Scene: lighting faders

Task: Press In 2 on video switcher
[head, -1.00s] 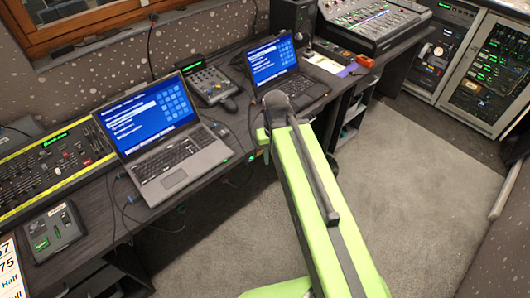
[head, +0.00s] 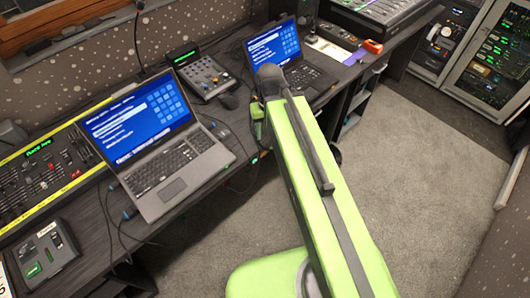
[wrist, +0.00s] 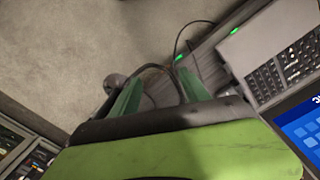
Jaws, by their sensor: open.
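No label reading In 2 or video switcher is legible. A small dark box with a lit green button (head: 40,255) sits on the desk at the lower left in the head view. A grey panel with knobs and a small green display (head: 203,73) stands between the two laptops. I cannot tell which one is the video switcher. In the wrist view my gripper (wrist: 158,92) is open, its two green fingers apart with nothing between them. Floor and a desk edge with a laptop show beyond it. In the head view my green arm hides most of the gripper.
A large laptop (head: 165,170) and a second laptop (head: 300,76) stand on the dark desk. A fader console (head: 50,170) is at the left, a mixer (head: 375,14) at the back. Cables (head: 122,230) hang over the desk edge. Grey carpet (head: 420,160) is clear at right.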

